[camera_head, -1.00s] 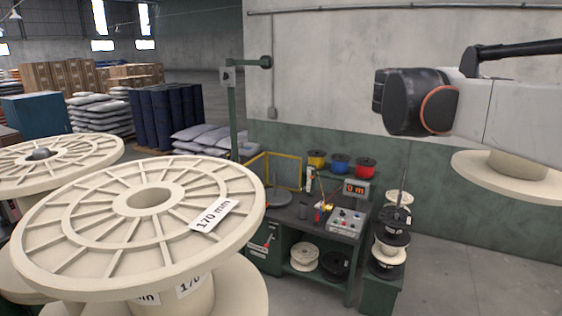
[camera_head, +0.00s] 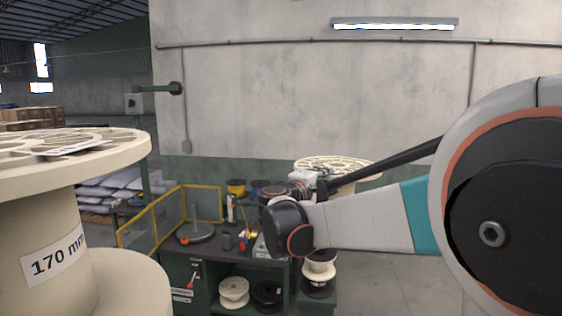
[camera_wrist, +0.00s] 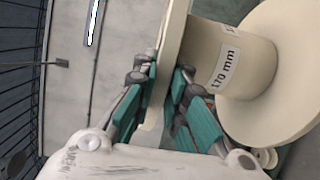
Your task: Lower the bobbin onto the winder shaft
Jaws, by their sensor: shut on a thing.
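My gripper (camera_wrist: 162,88) is shut on the rim of a flange of a cream bobbin (camera_wrist: 262,62) labelled 170 mm. In the head view the held bobbin (camera_head: 345,164) is aloft behind my arm, its spoked top flange roughly level and its lower part partly hidden. My gripper (camera_head: 312,180) shows beside it, partly covered by my arm. The winder is a dark bench with a grey round plate (camera_head: 196,236) inside a yellow guard. A thin upright shaft (camera_head: 194,215) seems to rise from the plate. The bobbin is to the right of the plate, apart from it.
A large cream spool (camera_head: 40,215) labelled 170 mm stands close at left. The yellow guard (camera_head: 153,222) edges the plate's left and back. A green post (camera_head: 143,150) stands behind. Small spools (camera_head: 234,290) sit under the bench. Floor at right is clear.

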